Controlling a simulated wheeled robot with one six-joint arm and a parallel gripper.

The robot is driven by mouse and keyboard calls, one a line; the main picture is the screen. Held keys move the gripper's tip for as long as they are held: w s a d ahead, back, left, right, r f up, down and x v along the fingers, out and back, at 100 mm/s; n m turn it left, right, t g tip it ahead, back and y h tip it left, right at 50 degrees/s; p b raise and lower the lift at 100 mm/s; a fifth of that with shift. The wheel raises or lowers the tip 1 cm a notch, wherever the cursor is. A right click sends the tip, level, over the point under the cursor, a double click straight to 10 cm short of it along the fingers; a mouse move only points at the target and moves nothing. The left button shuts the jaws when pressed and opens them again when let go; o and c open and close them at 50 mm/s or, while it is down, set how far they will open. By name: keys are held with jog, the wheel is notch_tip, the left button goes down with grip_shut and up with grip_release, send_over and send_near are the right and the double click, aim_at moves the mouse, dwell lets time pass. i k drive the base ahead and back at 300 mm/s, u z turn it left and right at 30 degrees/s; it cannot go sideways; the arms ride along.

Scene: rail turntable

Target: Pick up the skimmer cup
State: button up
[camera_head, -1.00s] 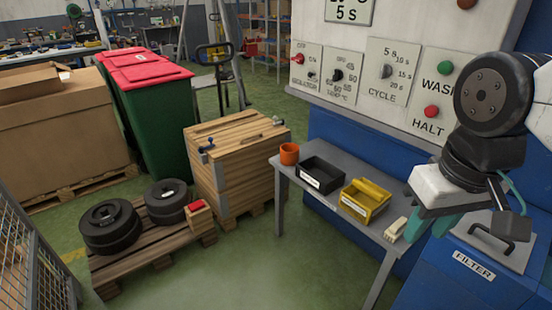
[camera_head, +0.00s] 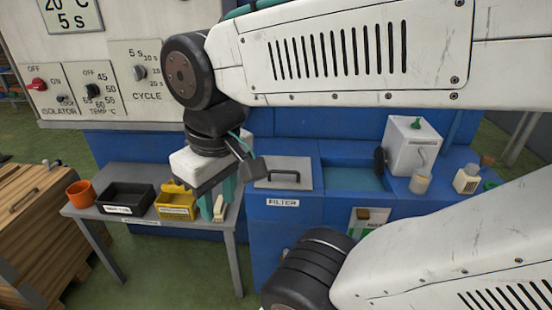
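A small pale cup (camera_head: 421,184) stands on the blue machine top at the right, just below a white box (camera_head: 412,145) with a green knob; it looks like the skimmer cup. My gripper (camera_head: 217,203) is far to its left, pointing down over the right end of the grey side table. Its two teal fingers are apart with nothing held between them. A cream brush-like block (camera_head: 219,208) shows behind the fingers, on the table. An orange cup (camera_head: 81,193) stands at the table's left end.
The grey table (camera_head: 150,220) also holds a black bin (camera_head: 125,197) and a yellow bin (camera_head: 176,203). A filter lid with a handle (camera_head: 283,173) lies between my gripper and the pale cup. A cream container (camera_head: 466,179) stands right of the cup. My arm covers much of the upper right.

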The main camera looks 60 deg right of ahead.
aim_at(420, 182)
jog(key=z, duration=1.8)
jog(key=k, duration=0.35)
jog(key=z, duration=0.75)
jog(key=i, duration=0.45)
jog(key=z, duration=0.4)
jog(key=k, duration=0.6)
jog(key=z, duration=0.65)
